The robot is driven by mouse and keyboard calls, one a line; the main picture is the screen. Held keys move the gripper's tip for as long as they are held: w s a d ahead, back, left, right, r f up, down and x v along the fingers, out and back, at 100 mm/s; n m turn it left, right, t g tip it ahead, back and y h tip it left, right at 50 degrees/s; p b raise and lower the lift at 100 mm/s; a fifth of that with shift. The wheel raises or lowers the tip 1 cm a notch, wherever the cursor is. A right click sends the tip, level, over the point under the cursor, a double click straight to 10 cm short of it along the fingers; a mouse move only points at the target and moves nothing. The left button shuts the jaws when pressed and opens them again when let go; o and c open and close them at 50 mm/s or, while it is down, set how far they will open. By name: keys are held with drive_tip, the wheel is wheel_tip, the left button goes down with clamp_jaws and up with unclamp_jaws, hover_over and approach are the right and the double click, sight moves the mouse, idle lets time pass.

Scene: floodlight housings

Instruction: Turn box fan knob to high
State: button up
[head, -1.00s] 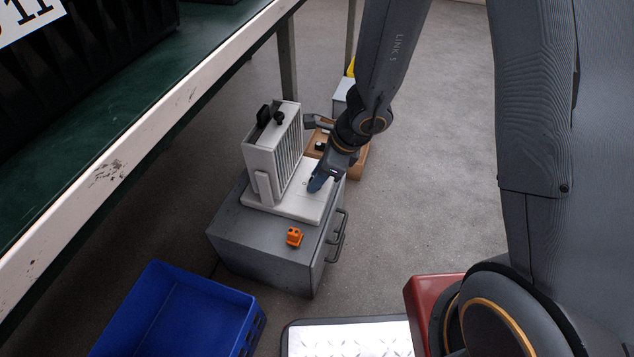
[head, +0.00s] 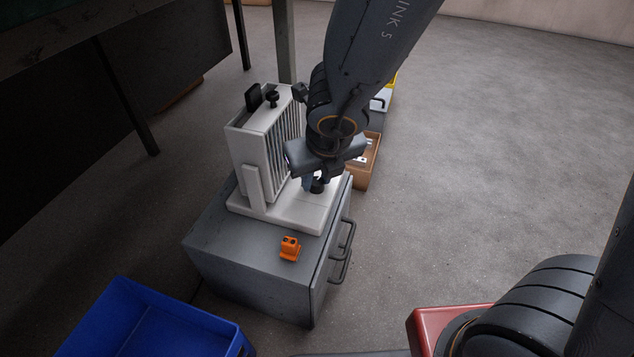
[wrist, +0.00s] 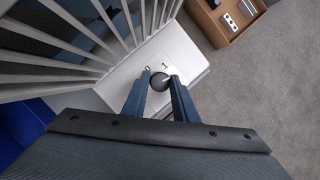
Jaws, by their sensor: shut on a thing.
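The white box fan (head: 262,150) stands upright on its flat base on a grey cabinet (head: 240,245); its slatted grille also shows in the wrist view (wrist: 120,38). A dark round knob (wrist: 159,81) sits on the fan's base, with the marks "0" and "1" beside it. My gripper (wrist: 161,82) points down at the base, and its two blue fingers are shut on the knob, one on each side. In the head view my gripper (head: 314,184) partly covers the knob and base. Which way the knob points is hard to tell.
An orange part (head: 290,249) lies on the cabinet in front of the fan. A wooden box (head: 362,168) with small items is on the floor behind. A blue crate (head: 140,325) is at the lower left. The floor at right is open.

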drive_tip(key=shift+w+a+r+m+h, duration=0.1)
drive_tip(key=shift+m+h, duration=0.2)
drive_tip(key=shift+m, duration=0.45)
drive_tip(key=shift+a+m+h, duration=0.1)
drive_tip(key=shift+m+h, duration=0.2)
drive_tip(key=shift+m, duration=0.45)
drive_tip(key=o, duration=1)
drive_tip(key=shift+o, duration=0.2)
drive_tip(key=shift+d, duration=0.1)
drive_tip(key=p+v, duration=0.6)
drive_tip(key=v, duration=0.1)
drive_tip(key=shift+s+r, duration=0.25)
drive_tip(key=shift+r, duration=0.05)
